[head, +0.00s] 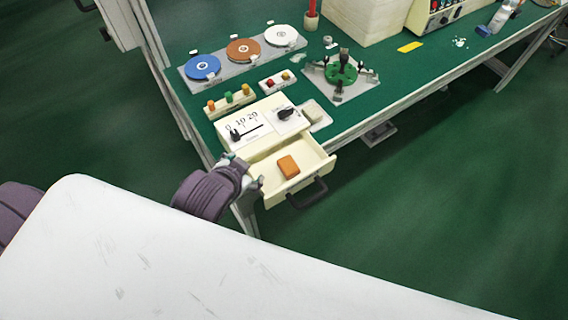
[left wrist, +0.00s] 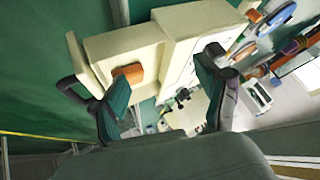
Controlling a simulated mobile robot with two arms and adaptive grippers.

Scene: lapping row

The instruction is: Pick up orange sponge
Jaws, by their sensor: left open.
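The orange sponge (head: 288,166) lies in an open cream drawer (head: 270,196) that sticks out below the control box at the bench's near end. My left gripper (head: 246,172) is at the left side of the drawer, beside its wall, with the sponge to its right. In the left wrist view the two fingers (left wrist: 165,90) are spread wide, with nothing between them. The sponge (left wrist: 130,74) shows past the tip of the left finger, inside the drawer (left wrist: 98,48), partly hidden by that finger. My right gripper does not show in either view.
The drawer's dark handle (head: 308,194) juts out in front. The cream control box (head: 262,125) stands above the drawer. The green bench (head: 400,85) holds colored discs and a lapping fixture (head: 341,76).

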